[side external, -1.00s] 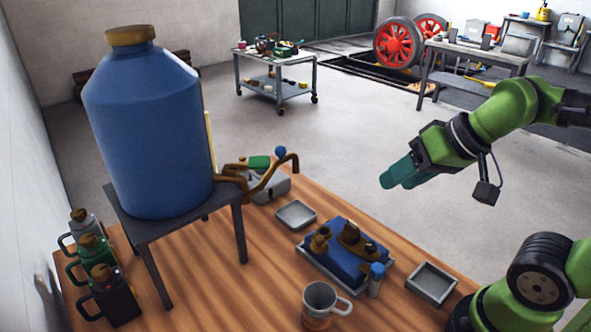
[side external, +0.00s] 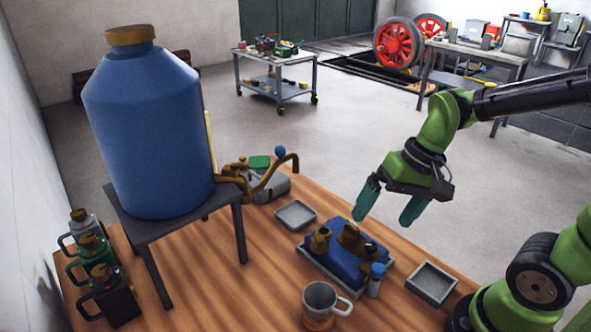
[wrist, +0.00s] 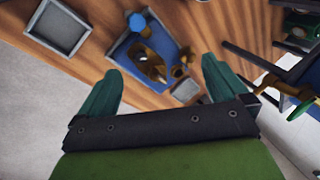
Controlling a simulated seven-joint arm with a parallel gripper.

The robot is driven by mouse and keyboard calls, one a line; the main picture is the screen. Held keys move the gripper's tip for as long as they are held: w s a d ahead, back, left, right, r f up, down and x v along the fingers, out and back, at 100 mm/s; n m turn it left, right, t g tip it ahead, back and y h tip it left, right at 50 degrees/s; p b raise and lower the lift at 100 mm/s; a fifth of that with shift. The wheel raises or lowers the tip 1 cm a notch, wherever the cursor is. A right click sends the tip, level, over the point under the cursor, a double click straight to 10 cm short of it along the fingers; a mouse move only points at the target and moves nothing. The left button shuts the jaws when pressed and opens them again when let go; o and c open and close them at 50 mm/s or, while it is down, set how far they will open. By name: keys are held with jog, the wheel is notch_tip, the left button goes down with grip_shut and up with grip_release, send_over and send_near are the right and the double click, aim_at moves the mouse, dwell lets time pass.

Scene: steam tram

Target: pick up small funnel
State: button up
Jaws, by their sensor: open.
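Several small brass-coloured pieces lie on a blue pad (side external: 343,264) on the wooden bench. One brass piece (side external: 320,241) is at the pad's left, and a larger dark brass one (side external: 351,236) is near its back. They also show in the wrist view, with a long brass piece (wrist: 149,66) in the middle and a small round one (wrist: 177,71) beside it. I cannot tell which is the small funnel. My gripper (side external: 385,216) is open and empty, pointing down above and beyond the pad. In the wrist view its fingers (wrist: 160,72) are spread either side of the pieces.
A blue-capped bottle (side external: 376,280) stands at the pad's right edge. Grey trays (side external: 433,282) (side external: 296,214) lie on either side, and a grey mug (side external: 320,302) is in front. A big blue tank (side external: 150,130) stands on a raised stand at left.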

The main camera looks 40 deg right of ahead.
aim_at(328, 297)
jog(key=a+f+g, duration=0.1)
jog(key=a+f+m+g+y, duration=0.2)
jog(key=f, duration=0.1)
jog(key=shift+s+g, duration=0.25)
jog(key=shift+g, duration=0.05)
jog(key=w+a+m+g+y, duration=0.2)
jog(key=a+m+g+y, duration=0.1)
jog(key=a+m+y, duration=0.4)
jog(key=shift+n+y, duration=0.3)
jog(key=shift+n, duration=0.2)
jog(key=f, duration=0.2)
jog(key=a+f, duration=0.1)
jog(key=f, duration=0.3)
jog(key=shift+s+a+f, duration=0.3)
jog(key=shift+s+a, duration=0.05)
jog(key=shift+s+a+f, duration=0.15)
jog(key=shift+a+f, duration=0.05)
jog(key=shift+a, duration=0.25)
jog(key=c, duration=0.7)
notch_tip(328, 297, up, 10)
jog(key=shift+r, duration=0.1)
